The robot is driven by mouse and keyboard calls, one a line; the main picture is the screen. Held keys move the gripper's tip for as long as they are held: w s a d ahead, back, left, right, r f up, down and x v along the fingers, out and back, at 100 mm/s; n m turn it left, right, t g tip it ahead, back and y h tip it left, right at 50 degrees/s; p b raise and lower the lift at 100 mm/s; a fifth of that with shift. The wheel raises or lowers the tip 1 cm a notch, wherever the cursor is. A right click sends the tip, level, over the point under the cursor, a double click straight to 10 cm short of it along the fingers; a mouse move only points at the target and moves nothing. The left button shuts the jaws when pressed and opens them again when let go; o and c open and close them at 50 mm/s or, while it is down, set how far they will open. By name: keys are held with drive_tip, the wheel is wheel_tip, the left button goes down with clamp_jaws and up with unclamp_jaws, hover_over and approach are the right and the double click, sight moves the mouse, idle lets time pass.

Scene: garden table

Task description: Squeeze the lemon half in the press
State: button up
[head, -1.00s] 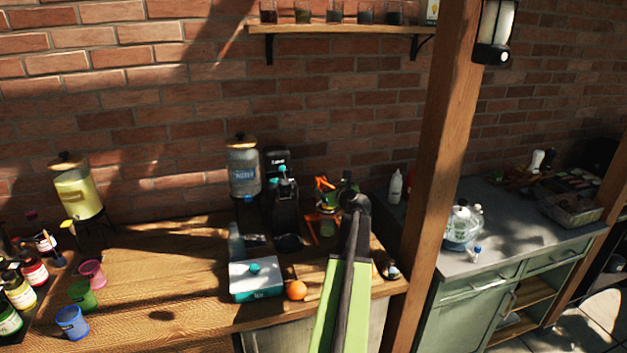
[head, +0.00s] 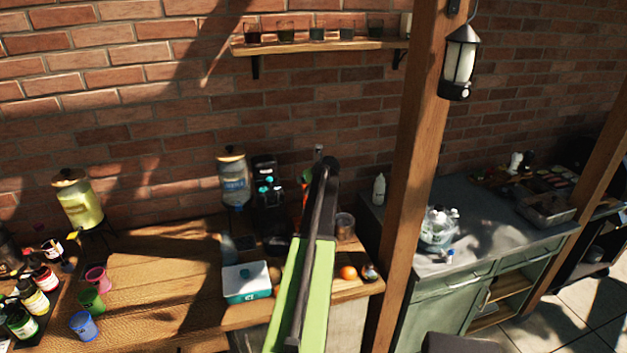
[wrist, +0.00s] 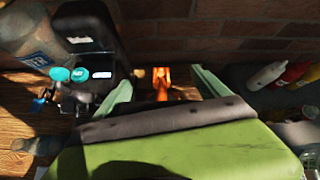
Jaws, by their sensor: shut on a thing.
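In the wrist view my gripper (wrist: 161,80) has its two pale green fingers on either side of an orange thing, which looks like the press handle (wrist: 162,88). It is shut on this handle, though the contact is partly hidden by my wrist. In the head view the orange part of the press (head: 305,190) shows only as a sliver beside my arm, which covers most of the press and my gripper. I cannot make out the lemon half in either view.
A black machine (head: 268,200) and a water dispenser (head: 235,182) stand left of my arm. A white-and-teal box (head: 246,281) sits nearer the front edge. A round orange fruit (head: 348,272) and a jar (head: 344,228) are right of my arm. A wooden post (head: 415,180) stands beyond.

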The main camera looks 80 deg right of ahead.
drive_tip(key=shift+w+d+r, duration=0.55)
drive_tip(key=shift+w+d, duration=0.1)
drive_tip(key=shift+d, duration=0.2)
drive_tip(key=shift+s+f, duration=0.1)
drive_tip(key=shift+s, duration=0.15)
idle(0.3)
